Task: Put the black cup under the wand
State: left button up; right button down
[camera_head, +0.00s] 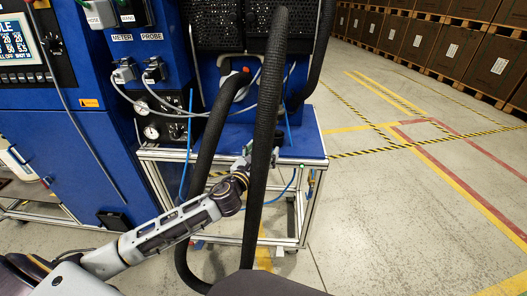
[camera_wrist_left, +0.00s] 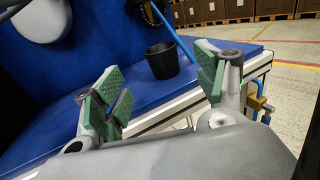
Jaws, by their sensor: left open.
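The black cup (camera_wrist_left: 162,60) stands upright on the blue bench top in the left wrist view. I cannot make it out in the head view, where black hoses cover much of that area. My left gripper (camera_wrist_left: 160,86) is open and empty, its green-padded fingers wide apart. The cup appears beyond the fingertips, between them in the picture and not touching either. In the head view the left gripper (camera_head: 250,153) is over the bench, partly hidden by a hose. I cannot identify the wand for certain. My right gripper is not in view.
Thick black hoses (camera_head: 262,130) hang in front of the blue bench (camera_head: 310,143). A blue tube (camera_wrist_left: 172,32) passes close behind the cup. A blue cabinet (camera_head: 75,150) with gauges stands at left. The floor to the right is clear, with boxes (camera_head: 430,45) beyond.

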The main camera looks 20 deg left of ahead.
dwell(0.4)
pick_arm(q)
jog(key=s+a+f+n+g+y, duration=0.15)
jog(key=s+f+n+g, duration=0.3)
jog(key=f+n, duration=0.65)
jog(key=s+a+f+n+g+y, duration=0.15)
jog(key=s+f+n+g, duration=0.35)
jog(key=f+n, duration=0.55)
jog(key=s+d+f+n+g+h, duration=0.1)
jog(key=s+d+f+n+g, duration=0.2)
jog(key=s+f+n, duration=0.3)
jog(key=s+d+f+n+g+h, duration=0.1)
jog(key=s+d+f+n+g, duration=0.3)
jog(key=s+f+n, duration=0.3)
jog(key=shift+s+f, duration=2.1)
jog(key=shift+s, duration=2.6)
